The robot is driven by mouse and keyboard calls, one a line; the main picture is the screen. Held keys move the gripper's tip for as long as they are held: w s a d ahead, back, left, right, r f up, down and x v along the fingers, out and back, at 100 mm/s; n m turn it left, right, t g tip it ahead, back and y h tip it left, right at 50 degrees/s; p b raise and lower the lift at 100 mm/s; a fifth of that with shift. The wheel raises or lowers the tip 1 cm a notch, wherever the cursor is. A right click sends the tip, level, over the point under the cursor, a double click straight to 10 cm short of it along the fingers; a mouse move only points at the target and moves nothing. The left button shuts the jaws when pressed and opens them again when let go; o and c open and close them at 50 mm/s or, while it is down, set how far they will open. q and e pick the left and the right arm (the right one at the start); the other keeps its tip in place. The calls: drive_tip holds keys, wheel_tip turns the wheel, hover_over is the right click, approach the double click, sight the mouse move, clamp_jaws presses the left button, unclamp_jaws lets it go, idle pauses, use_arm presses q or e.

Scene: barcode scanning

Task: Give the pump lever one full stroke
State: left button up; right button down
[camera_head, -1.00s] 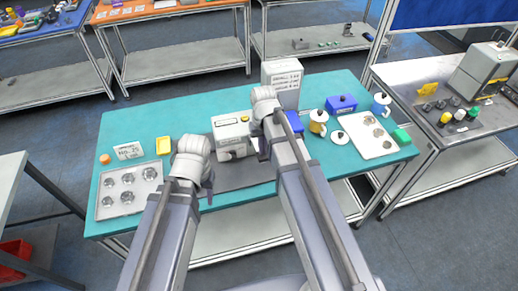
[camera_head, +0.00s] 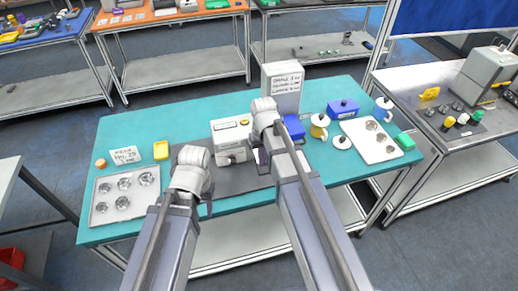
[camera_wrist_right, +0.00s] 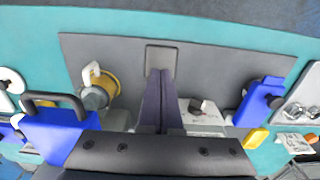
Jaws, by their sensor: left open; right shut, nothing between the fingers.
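My right gripper (camera_wrist_right: 160,74) is shut and empty. In the right wrist view its tips point at a small grey square plate (camera_wrist_right: 161,57) on the grey mat; contact cannot be told. Beside it stand a yellow cylinder with a pale handle (camera_wrist_right: 108,88) and a blue body with a dark arched handle (camera_wrist_right: 60,132). On the other side is another blue piece (camera_wrist_right: 262,100). I cannot tell which part is the pump lever. My left gripper (camera_head: 208,207) is open at the mat's near left, its fingers mostly hidden by its wrist. A cream machine (camera_head: 231,135) stands between my arms.
The teal table (camera_head: 140,128) carries a left tray of round parts (camera_head: 109,208), a yellow block (camera_head: 161,150), a white sign box (camera_head: 283,84), a yellow pot (camera_head: 319,127), a blue box (camera_head: 342,108) and a right tray (camera_head: 388,151). The back left table surface is clear.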

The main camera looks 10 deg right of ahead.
wheel_tip(320, 180, up, 7)
drive_tip(key=p, duration=0.7)
drive_tip(key=shift+r, duration=0.15)
drive_tip(key=shift+w, duration=0.1)
wheel_tip(320, 180, up, 4)
drive_tip(key=p, duration=0.4)
